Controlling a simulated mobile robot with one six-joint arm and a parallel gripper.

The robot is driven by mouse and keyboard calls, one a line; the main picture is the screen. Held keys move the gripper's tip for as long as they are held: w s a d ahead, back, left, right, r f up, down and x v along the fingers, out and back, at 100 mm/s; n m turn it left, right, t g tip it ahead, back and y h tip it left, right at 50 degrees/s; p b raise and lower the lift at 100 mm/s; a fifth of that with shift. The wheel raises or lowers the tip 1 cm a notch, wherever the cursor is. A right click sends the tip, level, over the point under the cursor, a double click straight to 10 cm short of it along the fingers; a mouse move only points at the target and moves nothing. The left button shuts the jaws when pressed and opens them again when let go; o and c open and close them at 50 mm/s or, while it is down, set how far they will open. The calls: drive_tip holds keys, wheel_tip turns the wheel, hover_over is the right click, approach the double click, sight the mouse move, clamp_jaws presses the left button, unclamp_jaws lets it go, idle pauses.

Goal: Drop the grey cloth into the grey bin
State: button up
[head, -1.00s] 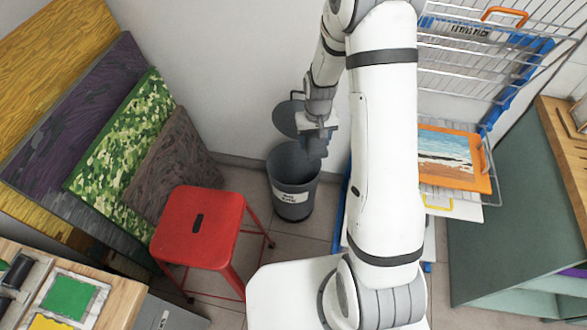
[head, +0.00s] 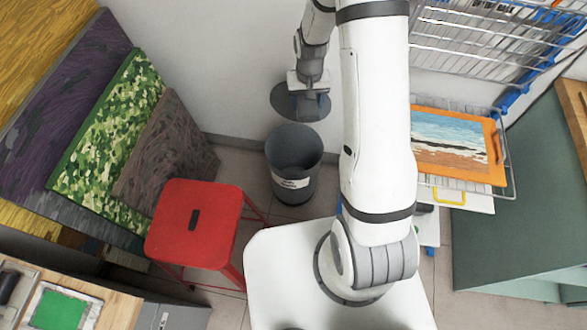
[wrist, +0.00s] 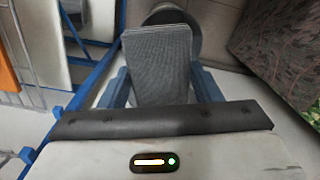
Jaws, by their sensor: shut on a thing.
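The grey bin (head: 293,178) stands on the floor by the wall, with a pale label on its front and its mouth open. A round grey disc (head: 283,98), apparently its raised lid, shows behind my gripper. My gripper (head: 308,104) is above the bin's far side in the head view, in front of the disc. In the wrist view my gripper (wrist: 161,88) is shut on the ribbed grey cloth (wrist: 160,55), which sticks out beyond the fingers. The bin's rim (wrist: 193,22) shows past the cloth's far end. The cloth is hard to tell from my fingers in the head view.
A red stool (head: 190,222) stands left of the bin. Several coloured panels (head: 105,120) lean on the wall at left. A wire rack (head: 465,60) with an orange-framed picture (head: 455,145) is at right. A green cabinet (head: 520,200) stands far right.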

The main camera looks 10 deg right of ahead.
drive_tip(key=w+f+m+b, duration=0.4)
drive_tip(key=f+m+b, duration=0.2)
drive_tip(key=f+b, duration=0.5)
drive_tip(key=w+f+m+b, duration=0.4)
drive_tip(key=f+m+b, duration=0.3)
drive_tip(key=f+b, duration=0.4)
drive_tip(key=w+f+m+b, duration=0.4)
drive_tip(key=f+m+b, duration=0.3)
drive_tip(key=f+b, duration=0.5)
drive_tip(key=shift+w+a+b, duration=0.2)
drive_tip(key=shift+w+b, duration=0.05)
drive_tip(key=shift+b, duration=0.95)
drive_tip(key=shift+r, duration=0.1)
drive_tip(key=o, duration=1)
drive_tip(key=shift+r, duration=0.1)
wheel_tip(320, 180, up, 8)
drive_tip(key=p, duration=0.2)
drive_tip(key=shift+f+p, duration=0.2)
drive_tip(key=shift+p, duration=0.2)
